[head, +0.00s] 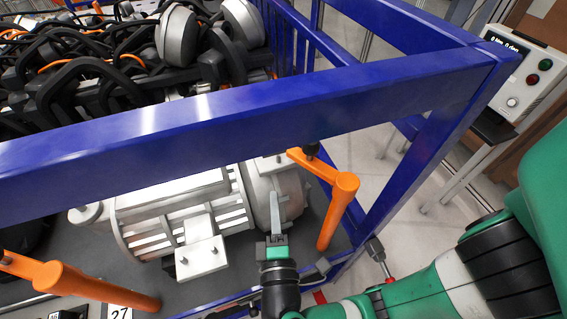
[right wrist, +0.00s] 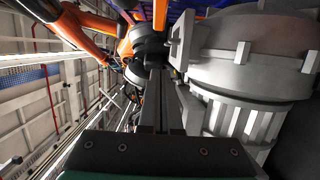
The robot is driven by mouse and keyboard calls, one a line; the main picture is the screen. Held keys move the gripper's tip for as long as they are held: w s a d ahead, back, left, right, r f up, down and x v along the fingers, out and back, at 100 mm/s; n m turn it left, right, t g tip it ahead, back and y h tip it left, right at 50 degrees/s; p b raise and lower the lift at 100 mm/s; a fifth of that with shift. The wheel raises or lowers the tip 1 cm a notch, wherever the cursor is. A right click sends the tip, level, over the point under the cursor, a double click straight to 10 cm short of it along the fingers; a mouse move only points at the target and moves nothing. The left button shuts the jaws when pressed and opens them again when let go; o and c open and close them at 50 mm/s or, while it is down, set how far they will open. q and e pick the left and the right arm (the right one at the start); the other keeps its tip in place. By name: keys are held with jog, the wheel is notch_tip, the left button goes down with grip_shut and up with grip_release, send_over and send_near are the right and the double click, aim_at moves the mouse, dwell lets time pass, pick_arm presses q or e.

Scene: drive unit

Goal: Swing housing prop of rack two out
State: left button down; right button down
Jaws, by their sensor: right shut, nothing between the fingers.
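An orange prop (head: 338,205) stands at the right corner of the blue rack, its upper arm reaching left to a dark pivot under the top beam. A second orange prop (head: 85,283) is at the lower left. The grey drive housing (head: 185,215) lies between them; it also shows at the right of the right wrist view (right wrist: 255,55). My right gripper (head: 275,205) is shut and empty, in front of the housing's round end and left of the right prop, apart from that prop. In the right wrist view its fingers (right wrist: 165,90) lie together. My left gripper is out of view.
The blue rack frame (head: 250,112) crosses above the housing, with a corner post at the right. Black and orange parts (head: 90,75) fill the area behind the beam. A control box (head: 515,75) stands at the upper right. A label reading 27 (head: 119,313) is at the bottom.

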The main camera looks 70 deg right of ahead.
jog(key=p+x, duration=0.2)
jog(key=x, duration=0.5)
jog(key=shift+d+r, duration=0.15)
jog(key=shift+d, duration=0.2)
jog(key=shift+s+d+p, duration=0.25)
jog(key=shift+d+p, duration=0.05)
jog(key=shift+d, duration=0.3)
jog(key=shift+s+d+p, duration=0.25)
jog(key=shift+s+d, duration=0.05)
jog(key=shift+d, duration=0.3)
jog(key=shift+s+d, duration=0.15)
jog(key=shift+d, duration=0.3)
